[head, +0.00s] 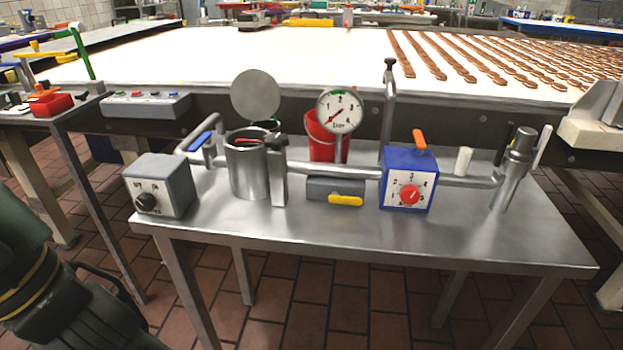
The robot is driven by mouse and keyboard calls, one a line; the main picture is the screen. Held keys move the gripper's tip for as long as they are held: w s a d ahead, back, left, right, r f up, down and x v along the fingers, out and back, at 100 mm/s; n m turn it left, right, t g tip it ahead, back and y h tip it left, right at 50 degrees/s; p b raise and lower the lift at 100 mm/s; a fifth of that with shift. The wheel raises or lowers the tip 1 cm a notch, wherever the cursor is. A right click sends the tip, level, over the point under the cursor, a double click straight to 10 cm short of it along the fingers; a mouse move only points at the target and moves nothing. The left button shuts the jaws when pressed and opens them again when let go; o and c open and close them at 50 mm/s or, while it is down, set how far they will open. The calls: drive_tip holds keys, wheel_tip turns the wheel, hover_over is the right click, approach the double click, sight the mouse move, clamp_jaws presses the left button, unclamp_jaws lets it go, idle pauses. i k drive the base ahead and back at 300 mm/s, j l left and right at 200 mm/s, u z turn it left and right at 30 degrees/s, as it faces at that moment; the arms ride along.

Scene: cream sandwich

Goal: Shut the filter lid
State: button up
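The filter is a steel cylinder (248,172) on the left half of the metal table, open at the top. Something red and dark shows just inside its mouth. Its round grey lid (255,95) stands raised above and behind the mouth, its flat face towards me, so the filter is open. A steel upright with a dark knob (279,170) stands against the filter's right side. The lid's hinge is not clearly visible. A dark part of my arm shows at the lower left, well apart from the filter. I see no gripper fingertips.
A grey switch box (160,186) stands left of the filter. A round dial gauge (340,110), a red bucket (321,137) and a blue timer box (408,180) are to the right. A pipe runs behind. The table's front strip (330,228) is clear.

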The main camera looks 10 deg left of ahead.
sight(255, 95)
drive_tip(key=i+j, duration=0.1)
drive_tip(key=j, duration=0.25)
drive_tip(key=i+j, duration=0.15)
drive_tip(key=j, duration=0.25)
drive_tip(key=i+j, duration=0.1)
drive_tip(key=j, duration=0.25)
drive_tip(key=i+j, duration=0.15)
drive_tip(key=j, duration=0.25)
drive_tip(key=i+j, duration=0.1)
drive_tip(key=j, duration=0.25)
drive_tip(key=i+l, duration=0.1)
drive_tip(key=l, duration=0.25)
drive_tip(key=i+l, duration=0.1)
drive_tip(key=l, duration=0.25)
